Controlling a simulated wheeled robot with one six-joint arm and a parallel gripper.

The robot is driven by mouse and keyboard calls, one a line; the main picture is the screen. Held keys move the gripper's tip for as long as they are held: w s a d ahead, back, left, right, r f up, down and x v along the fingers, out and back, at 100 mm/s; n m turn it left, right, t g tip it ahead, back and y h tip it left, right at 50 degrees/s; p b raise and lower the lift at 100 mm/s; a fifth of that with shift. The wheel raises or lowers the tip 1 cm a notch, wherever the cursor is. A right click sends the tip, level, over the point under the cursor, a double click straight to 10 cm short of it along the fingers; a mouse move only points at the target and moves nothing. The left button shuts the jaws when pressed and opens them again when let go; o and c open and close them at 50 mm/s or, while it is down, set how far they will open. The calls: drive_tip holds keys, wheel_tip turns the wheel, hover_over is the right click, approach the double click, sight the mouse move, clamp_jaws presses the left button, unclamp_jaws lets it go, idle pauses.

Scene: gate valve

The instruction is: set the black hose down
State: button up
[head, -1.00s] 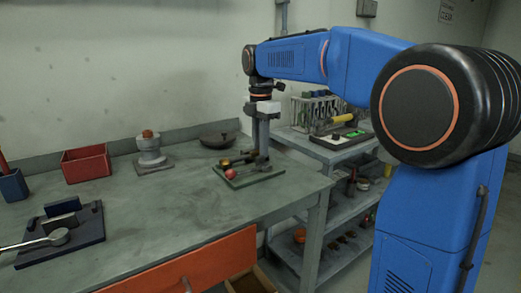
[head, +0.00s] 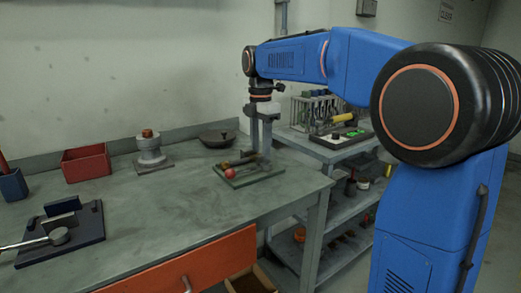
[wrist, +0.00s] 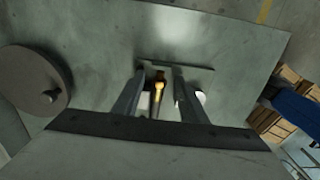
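No black hose can be clearly made out in either view. My gripper (head: 261,152) points down at the valve fixture (head: 256,177) near the right end of the bench. In the wrist view its two fingers (wrist: 160,84) stand apart, with a gap on both sides of a brass part (wrist: 158,90) between them. The fixture plate (wrist: 195,74) lies below the fingers. A red ball (head: 229,174) sits at the fixture's front left, beside a dull brass bar (head: 240,160). The fingers hide part of the fixture.
A grey flanged part (head: 150,155), a red bin (head: 86,163) and a dark clamp block (head: 60,240) stand farther left. The bench middle is clear.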

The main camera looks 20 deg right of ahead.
wheel_tip(320, 180, up, 11)
drive_tip(key=shift+r, duration=0.2)
idle(0.5)
